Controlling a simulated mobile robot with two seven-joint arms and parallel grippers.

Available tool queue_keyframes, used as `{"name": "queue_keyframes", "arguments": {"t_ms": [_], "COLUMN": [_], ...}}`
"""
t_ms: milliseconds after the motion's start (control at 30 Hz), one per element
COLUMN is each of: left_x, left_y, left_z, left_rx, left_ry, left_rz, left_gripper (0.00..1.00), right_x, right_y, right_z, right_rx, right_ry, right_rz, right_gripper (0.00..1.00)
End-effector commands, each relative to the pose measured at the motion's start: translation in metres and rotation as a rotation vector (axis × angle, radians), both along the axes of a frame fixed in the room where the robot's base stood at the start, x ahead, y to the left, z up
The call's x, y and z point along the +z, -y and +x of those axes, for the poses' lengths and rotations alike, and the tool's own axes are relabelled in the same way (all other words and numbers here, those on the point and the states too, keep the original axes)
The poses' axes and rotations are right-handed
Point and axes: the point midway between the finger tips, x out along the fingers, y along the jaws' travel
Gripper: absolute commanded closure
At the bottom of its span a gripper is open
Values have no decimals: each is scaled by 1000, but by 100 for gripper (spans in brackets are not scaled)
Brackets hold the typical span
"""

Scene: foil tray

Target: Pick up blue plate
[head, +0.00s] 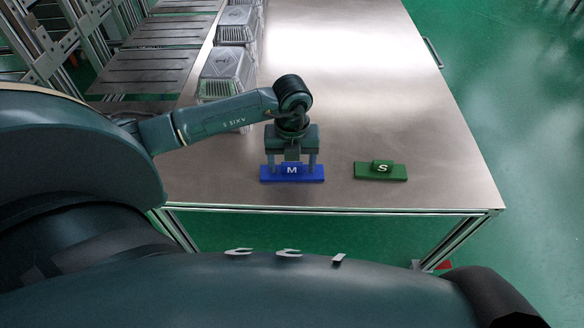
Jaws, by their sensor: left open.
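The blue plate (292,180) lies flat near the front edge of the metal table and carries a raised block marked "M". My left gripper (292,165) points down directly over it, with one finger on each side of the raised block. The jaws are open. The fingertips are at or just above the plate; I cannot tell if they touch it. My right gripper does not show.
A green plate (381,177) marked "S" lies to the right of the blue one, with bare table between. Clear plastic trays (227,72) line the table's left edge beside metal racks (150,60). The table's right and far parts are clear.

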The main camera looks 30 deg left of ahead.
Motion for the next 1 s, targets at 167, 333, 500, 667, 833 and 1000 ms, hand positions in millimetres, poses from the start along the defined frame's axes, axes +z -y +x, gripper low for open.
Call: {"name": "queue_keyframes", "arguments": {"t_ms": [167, 333, 500, 667, 833, 1000], "left_x": [1, 1, 1, 1, 1, 5], "left_y": [0, 0, 0, 0, 0, 0], "left_z": [0, 0, 0, 0, 0, 0], "left_rx": [0, 0, 0, 0, 0, 0], "left_ry": [0, 0, 0, 0, 1, 1], "left_rz": [0, 0, 0, 0, 1, 0], "left_gripper": [32, 46, 60, 73, 80, 80], "right_x": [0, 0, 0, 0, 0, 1], "right_y": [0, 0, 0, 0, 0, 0], "right_z": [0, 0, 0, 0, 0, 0], "right_rx": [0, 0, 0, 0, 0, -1], "right_ry": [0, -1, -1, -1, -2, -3], "right_rz": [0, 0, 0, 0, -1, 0], "right_gripper": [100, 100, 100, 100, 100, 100]}}
